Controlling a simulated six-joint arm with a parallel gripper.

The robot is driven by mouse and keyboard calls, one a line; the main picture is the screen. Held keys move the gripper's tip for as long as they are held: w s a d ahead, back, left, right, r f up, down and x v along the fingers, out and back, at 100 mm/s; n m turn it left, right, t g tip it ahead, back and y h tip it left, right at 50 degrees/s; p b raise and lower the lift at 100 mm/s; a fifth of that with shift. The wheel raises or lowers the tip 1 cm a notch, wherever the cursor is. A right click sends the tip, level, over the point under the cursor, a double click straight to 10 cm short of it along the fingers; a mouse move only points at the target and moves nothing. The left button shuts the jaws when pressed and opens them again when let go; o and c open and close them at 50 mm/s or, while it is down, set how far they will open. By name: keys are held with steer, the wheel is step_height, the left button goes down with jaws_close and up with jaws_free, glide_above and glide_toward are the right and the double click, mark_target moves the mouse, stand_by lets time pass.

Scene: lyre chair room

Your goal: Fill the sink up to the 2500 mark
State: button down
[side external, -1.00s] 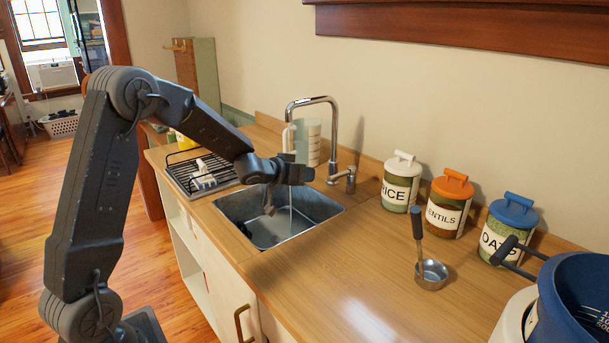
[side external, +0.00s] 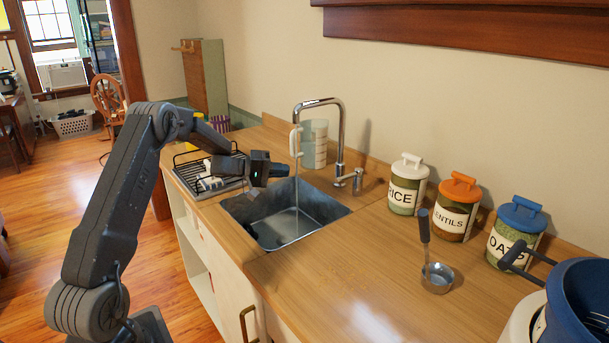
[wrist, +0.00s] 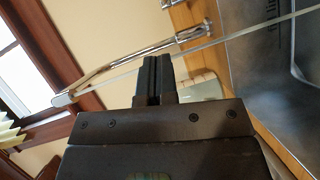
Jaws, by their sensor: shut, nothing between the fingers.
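The steel sink (side external: 330,203) is set in the wooden counter. A thin water stream (side external: 297,205) runs from the tap (side external: 340,125) into it; the water level is hard to judge. The tap's side lever (side external: 350,181) is at its base. My gripper (side external: 284,170) is shut and empty above the sink's back left part, left of the stream and apart from the lever. In the wrist view, my fingers (wrist: 155,75) are together, with the tap (wrist: 150,52) and stream (wrist: 235,35) beyond. Dark lettering (wrist: 272,30) shows on the sink wall, too partial to read.
A clear jug (side external: 319,150) stands behind the stream. A dish rack (side external: 190,182) is left of the sink.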

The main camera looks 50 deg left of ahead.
steer(key=s+d+x, duration=0.1)
steer(key=d+x, duration=0.1)
steer(key=x, duration=1)
steer(key=shift+d+f, duration=0.15)
steer(key=shift+d, duration=0.1)
steer(key=shift+s+d, duration=0.1)
steer(key=shift+s, duration=0.05)
